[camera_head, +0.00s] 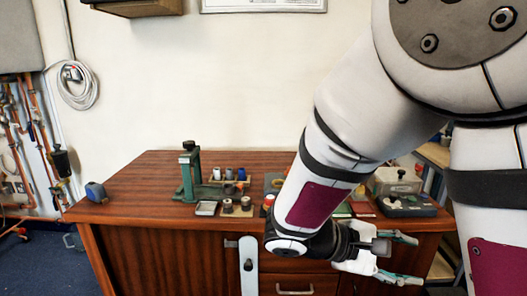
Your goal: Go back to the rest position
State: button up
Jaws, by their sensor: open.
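My gripper (408,257) is at the lower right, in front of the cabinet's front face and just below the top's front edge. Its two fingers point right and stand apart, with nothing seen between them. My white arm with dark bands and maroon patches comes down from the upper right and hides part of the bench top and the wall.
The wooden bench (140,189) carries a green press-like stand (188,172), several small cylinders, a blue item (95,191) at the left, and a dark tray (406,208) and clear box (394,181) at the right. Copper pipes (18,150) run at the left wall. Blue floor is free at lower left.

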jog(key=s+d+r+m+g+y, duration=0.1)
jog(key=s+m+g+y, duration=0.15)
jog(key=s, duration=0.45)
jog(key=s+d+r+m+g+y, duration=0.1)
jog(key=s+r+m+y, duration=0.2)
jog(key=s, duration=0.4)
jog(key=s+a+m+t+y, duration=0.3)
jog(key=s+a+m+y, duration=0.1)
jog(key=s+a+y, duration=0.55)
notch_tip(320, 180, up, 28)
jog(key=d+t+h+p, duration=0.1)
jog(key=t+p, duration=0.2)
jog(key=p, duration=2.3)
jog(key=shift+s+t+p, duration=0.3)
jog(key=shift+s+t, duration=0.05)
jog(key=shift+d+r+n, duration=0.1)
jog(key=shift+n, duration=0.15)
